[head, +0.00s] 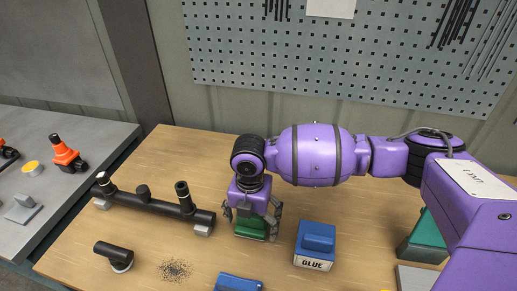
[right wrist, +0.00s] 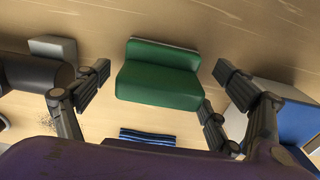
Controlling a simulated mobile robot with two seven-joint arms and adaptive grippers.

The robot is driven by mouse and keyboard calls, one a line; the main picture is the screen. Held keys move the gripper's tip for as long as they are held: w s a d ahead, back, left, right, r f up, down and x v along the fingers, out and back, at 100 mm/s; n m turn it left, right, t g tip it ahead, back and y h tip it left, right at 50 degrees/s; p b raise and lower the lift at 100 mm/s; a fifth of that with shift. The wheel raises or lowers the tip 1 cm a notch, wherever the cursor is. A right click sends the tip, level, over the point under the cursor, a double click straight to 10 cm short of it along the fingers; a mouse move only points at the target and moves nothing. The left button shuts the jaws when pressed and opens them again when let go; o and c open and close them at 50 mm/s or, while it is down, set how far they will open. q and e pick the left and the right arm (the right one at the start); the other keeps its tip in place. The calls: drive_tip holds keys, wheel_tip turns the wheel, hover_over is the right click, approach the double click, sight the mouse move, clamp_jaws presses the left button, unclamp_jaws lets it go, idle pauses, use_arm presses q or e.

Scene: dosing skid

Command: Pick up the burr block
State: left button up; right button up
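A green block with a stepped top (head: 250,230) stands on the wooden bench, directly below my right gripper; no label shows on it, and it is the likeliest burr block. In the right wrist view the green block (right wrist: 160,80) lies between the spread fingers, with a gap on both sides. My right gripper (head: 252,213) is open, points down and holds nothing. Its palm hides part of the block in the head view. My left gripper is not in view.
A blue block labelled GLUE (head: 317,243) stands close to the right. A black pipe with stubs (head: 150,205) lies to the left on grey supports. A black fitting (head: 115,255), dark filings (head: 175,270) and a blue item (head: 237,284) are in front. A pegboard (head: 350,60) rises behind.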

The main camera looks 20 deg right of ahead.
drive_tip(key=shift+r, duration=0.1)
drive_tip(key=c, duration=1.2)
drive_tip(key=shift+r, duration=0.1)
drive_tip(key=shift+w+r, duration=0.1)
drive_tip(key=shift+r, duration=0.2)
wheel_tip(320, 180, up, 2)
drive_tip(key=s+a+r+p, duration=0.1)
drive_tip(key=s+a+r, duration=0.8)
drive_tip(key=s+r, duration=0.1)
drive_tip(key=shift+s, duration=0.45)
